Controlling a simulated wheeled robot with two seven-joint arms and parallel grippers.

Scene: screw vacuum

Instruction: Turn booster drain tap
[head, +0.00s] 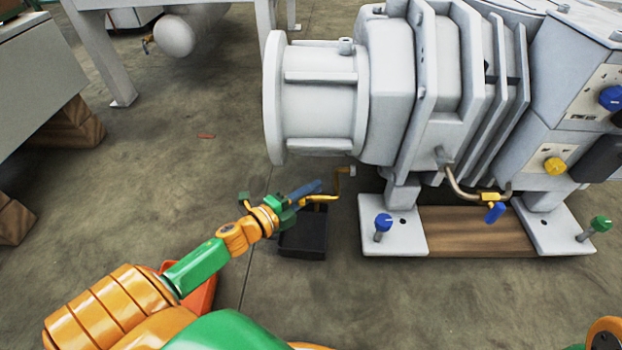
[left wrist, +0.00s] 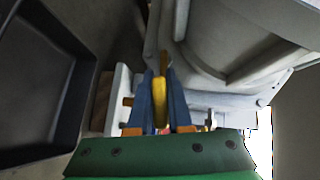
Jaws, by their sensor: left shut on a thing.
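The booster drain tap is a thin yellow pipe (head: 337,186) below the big grey pump flange, with a small pale end piece at its upper right. My left gripper (head: 313,189) reaches it from the lower left, and its blue fingers are shut on the yellow tap handle. In the left wrist view the two blue fingers of my left gripper (left wrist: 161,76) stand on either side of the yellow handle (left wrist: 160,100). The fingers partly hide the handle in the head view. My right gripper is not in view.
A black tray (head: 302,244) lies on the floor under the tap. The grey pump (head: 320,105) stands close above and to the right. A second tap with a blue handle (head: 495,212) is on the pump's right part.

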